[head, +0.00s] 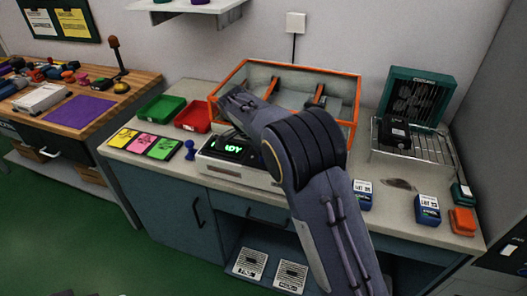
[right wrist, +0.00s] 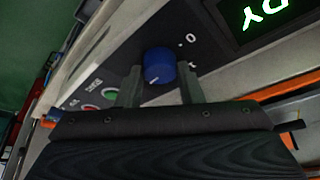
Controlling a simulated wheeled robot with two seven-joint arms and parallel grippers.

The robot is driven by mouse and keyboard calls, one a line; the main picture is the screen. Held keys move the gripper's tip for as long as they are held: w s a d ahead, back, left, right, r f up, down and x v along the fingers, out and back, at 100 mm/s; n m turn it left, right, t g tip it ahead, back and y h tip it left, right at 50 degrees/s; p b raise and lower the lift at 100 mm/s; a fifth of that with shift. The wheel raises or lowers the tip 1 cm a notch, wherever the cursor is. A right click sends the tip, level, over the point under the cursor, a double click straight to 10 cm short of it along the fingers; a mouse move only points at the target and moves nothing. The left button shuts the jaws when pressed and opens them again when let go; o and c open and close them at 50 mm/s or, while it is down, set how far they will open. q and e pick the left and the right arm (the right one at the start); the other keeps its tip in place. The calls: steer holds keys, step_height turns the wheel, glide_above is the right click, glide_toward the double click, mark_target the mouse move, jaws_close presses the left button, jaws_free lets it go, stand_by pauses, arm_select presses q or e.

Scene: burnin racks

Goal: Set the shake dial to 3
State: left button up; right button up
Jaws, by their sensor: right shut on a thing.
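The shake dial (right wrist: 157,64) is a round blue knob on a dark panel in the right wrist view. My right gripper (right wrist: 159,80) is shut on it, with one grey finger on each side. A small white mark shows on the knob's near face. A printed 0 stands on the panel to its upper right, and another mark beside it is too blurred to read. In the head view my right arm crosses in front of the white machine (head: 237,173), hiding the dial and fingertips. Part of its green lit display (head: 236,148) shows.
An orange-framed bin (head: 355,88) stands behind the machine. Green (head: 160,108) and red (head: 192,115) trays, coloured cards and a blue dumbbell-shaped thing (head: 190,151) lie to the left. A wire rack (head: 430,152) and several blue and orange blocks are to the right.

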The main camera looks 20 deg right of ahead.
mark_target(256, 165)
steer(key=o, duration=1)
steer(key=shift+c, duration=0.2)
steer(key=w+v, duration=0.1)
steer(key=v, duration=0.6)
steer(key=shift+s+a+r, duration=0.25)
steer(key=shift+s+r, duration=0.1)
steer(key=shift+s, duration=0.2)
steer(key=shift+d, duration=0.1)
